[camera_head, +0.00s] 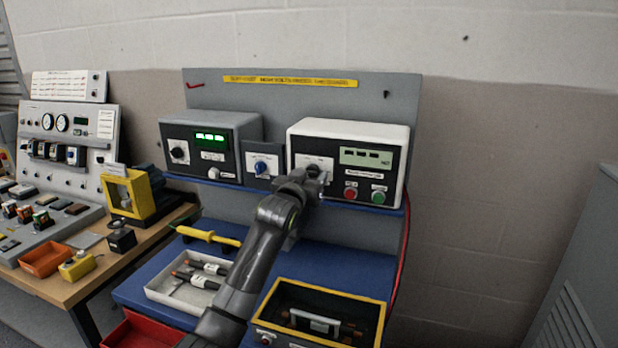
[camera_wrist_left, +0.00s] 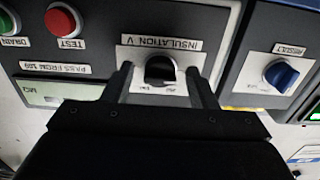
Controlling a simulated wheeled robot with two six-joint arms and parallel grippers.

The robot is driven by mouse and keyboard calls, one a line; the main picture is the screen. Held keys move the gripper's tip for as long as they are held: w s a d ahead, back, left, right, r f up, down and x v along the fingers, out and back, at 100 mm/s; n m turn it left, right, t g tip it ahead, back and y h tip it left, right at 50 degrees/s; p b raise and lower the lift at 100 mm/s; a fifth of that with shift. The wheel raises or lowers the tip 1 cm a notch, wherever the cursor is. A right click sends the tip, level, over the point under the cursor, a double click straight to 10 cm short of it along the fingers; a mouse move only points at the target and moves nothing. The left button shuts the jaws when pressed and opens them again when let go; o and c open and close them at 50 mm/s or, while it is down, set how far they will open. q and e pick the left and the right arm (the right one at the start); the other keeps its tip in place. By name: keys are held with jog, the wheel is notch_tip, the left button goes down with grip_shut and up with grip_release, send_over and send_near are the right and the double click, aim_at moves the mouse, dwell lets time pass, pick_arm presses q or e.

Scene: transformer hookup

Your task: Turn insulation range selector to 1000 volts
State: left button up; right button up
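The insulation range selector is a black rotary knob (camera_wrist_left: 160,70) on a white plate marked "INSULATION V", seen upside down in the left wrist view. It sits on the front of the white and black tester box (camera_head: 349,131). In the head view my gripper mostly hides the knob. My left gripper (camera_head: 314,176) is at the selector. In the left wrist view its two fingers (camera_wrist_left: 158,84) stand apart, one on each side of the knob, with gaps showing between them and it. The scale marks are too small to read. My right gripper is not in view.
Red (camera_head: 350,191) and green (camera_head: 378,196) buttons lie right of the selector. A blue knob (camera_head: 262,167) is on a small panel to its left, beside a grey meter box (camera_head: 206,121). Below are a tool tray (camera_head: 158,296) and a yellow-rimmed box (camera_head: 378,335).

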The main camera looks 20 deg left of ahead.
pick_arm(q)
jog(key=c, duration=0.9)
